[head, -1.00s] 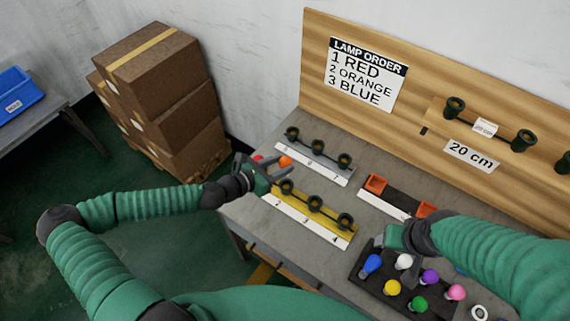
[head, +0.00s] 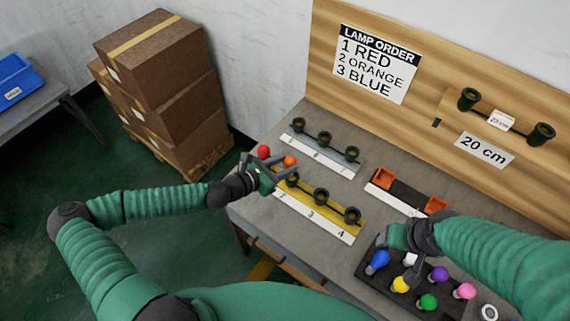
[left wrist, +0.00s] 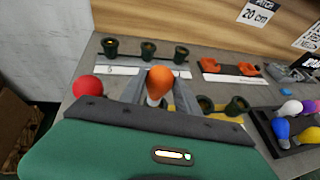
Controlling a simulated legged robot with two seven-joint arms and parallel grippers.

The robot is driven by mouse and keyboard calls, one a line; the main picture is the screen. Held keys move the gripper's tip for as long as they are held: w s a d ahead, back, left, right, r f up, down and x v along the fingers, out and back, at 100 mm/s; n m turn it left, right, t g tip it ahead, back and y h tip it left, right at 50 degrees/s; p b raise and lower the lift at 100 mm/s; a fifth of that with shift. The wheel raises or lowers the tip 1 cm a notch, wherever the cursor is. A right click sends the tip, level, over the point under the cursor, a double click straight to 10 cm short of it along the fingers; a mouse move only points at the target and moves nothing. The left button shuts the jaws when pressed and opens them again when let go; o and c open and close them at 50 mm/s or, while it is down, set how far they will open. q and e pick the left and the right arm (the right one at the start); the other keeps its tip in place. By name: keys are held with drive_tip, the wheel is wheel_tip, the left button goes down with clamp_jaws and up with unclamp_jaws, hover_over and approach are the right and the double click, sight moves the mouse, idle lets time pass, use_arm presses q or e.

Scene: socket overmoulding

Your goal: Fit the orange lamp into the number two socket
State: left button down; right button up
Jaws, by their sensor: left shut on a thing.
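The orange lamp (head: 290,161) is held bulb up in my left gripper (head: 284,171), which is shut on it. In the left wrist view the orange lamp (left wrist: 159,82) stands between the two fingers. The yellow socket strip (head: 331,212) lies below, its label marked 2, 3, 4. The number two socket (head: 291,180) is just below the gripper and partly covered by it. I cannot tell whether the lamp touches it. The red lamp (head: 264,151) is just left of the gripper, its base hidden. My right gripper (head: 409,270) is over the lamp tray, its jaws unclear.
A second strip (head: 322,153) with dark sockets lies behind. Orange holders (head: 383,178) stand to the right. The lamp tray (head: 367,280) holds several coloured lamps at the front right. A wooden board (head: 430,60) with the lamp order sign (head: 374,65) rises at the back.

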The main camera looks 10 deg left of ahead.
use_arm(q)
drive_tip(key=shift+d+r, duration=0.1)
drive_tip(key=shift+d, duration=0.95)
drive_tip(key=shift+a, duration=0.4)
use_arm(e)
drive_tip(key=shift+d+r, duration=0.2)
use_arm(q)
drive_tip(key=shift+p, duration=0.35)
use_arm(e)
drive_tip(key=shift+r, duration=0.1)
use_arm(q)
drive_tip(key=shift+s, duration=0.1)
use_arm(e)
drive_tip(key=shift+d, duration=0.3)
use_arm(q)
drive_tip(key=shift+a, duration=0.3)
use_arm(e)
drive_tip(key=shift+a, duration=0.15)
use_arm(q)
drive_tip(key=shift+f+b, duration=0.85)
drive_tip(key=shift+f, duration=0.4)
use_arm(e)
drive_tip(key=shift+x, duration=0.85)
use_arm(q)
drive_tip(key=c, duration=0.8)
unclamp_jaws()
use_arm(e)
drive_tip(key=shift+s, duration=0.2)
